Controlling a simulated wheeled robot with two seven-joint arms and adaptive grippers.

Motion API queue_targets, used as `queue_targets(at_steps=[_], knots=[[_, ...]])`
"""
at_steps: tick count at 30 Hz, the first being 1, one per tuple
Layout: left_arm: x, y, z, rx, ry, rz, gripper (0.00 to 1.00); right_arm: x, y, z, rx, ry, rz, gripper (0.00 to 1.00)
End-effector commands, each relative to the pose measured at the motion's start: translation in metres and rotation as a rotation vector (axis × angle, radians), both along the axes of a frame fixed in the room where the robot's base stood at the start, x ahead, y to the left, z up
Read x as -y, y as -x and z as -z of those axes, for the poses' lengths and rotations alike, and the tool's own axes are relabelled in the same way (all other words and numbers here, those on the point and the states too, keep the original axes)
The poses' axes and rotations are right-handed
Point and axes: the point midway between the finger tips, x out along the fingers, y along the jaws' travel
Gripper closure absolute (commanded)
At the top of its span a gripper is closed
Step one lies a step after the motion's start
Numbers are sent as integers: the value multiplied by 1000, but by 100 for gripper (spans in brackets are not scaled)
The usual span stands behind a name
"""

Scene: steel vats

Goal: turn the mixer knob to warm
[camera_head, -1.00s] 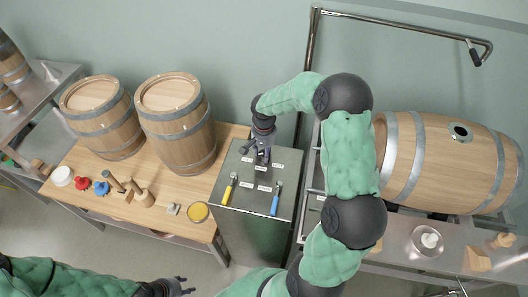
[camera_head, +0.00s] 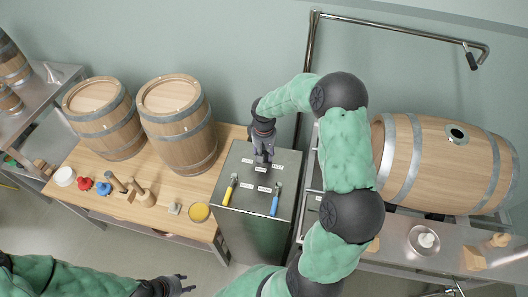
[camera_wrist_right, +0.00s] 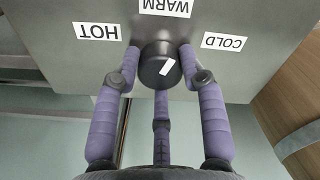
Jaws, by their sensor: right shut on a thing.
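The mixer knob (camera_wrist_right: 154,68) is a round black knob with a white mark, on a steel panel (camera_wrist_right: 75,58). The mark sits right of the knob's centre and slants to the upper right, between the WARM label (camera_wrist_right: 165,7) and the COLD label (camera_wrist_right: 224,42). The HOT label (camera_wrist_right: 97,31) is at the left. My right gripper (camera_head: 263,160) is shut on the knob, with fingers on both sides and a third below in the wrist view (camera_wrist_right: 160,80). In the head view it hides most of the knob. My left gripper (camera_head: 183,283) is empty at the bottom, its fingers apart.
A yellow-handled lever (camera_head: 230,189) and a blue-handled lever (camera_head: 275,206) stand on the steel cabinet (camera_head: 247,220). A wooden table (camera_head: 180,211) with barrels and small tools is to the left. A lying barrel (camera_head: 440,165) is to the right.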

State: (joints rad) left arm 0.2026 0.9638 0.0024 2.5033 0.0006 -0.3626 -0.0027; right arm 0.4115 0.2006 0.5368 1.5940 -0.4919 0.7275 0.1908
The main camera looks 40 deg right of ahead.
Motion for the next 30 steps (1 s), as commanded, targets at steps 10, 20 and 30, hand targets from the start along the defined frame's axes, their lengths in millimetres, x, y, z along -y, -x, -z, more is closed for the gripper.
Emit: queue_targets(at_steps=[10,20,30], knots=[[0,0,-11,0,0,0,60,0,0,-1,0,0,-258,91],[0,0,-15,0,0,0,60,0,0,0,1,0,-378,91],[0,0,-15,0,0,0,60,0,0,0,1,0,-398,91]])
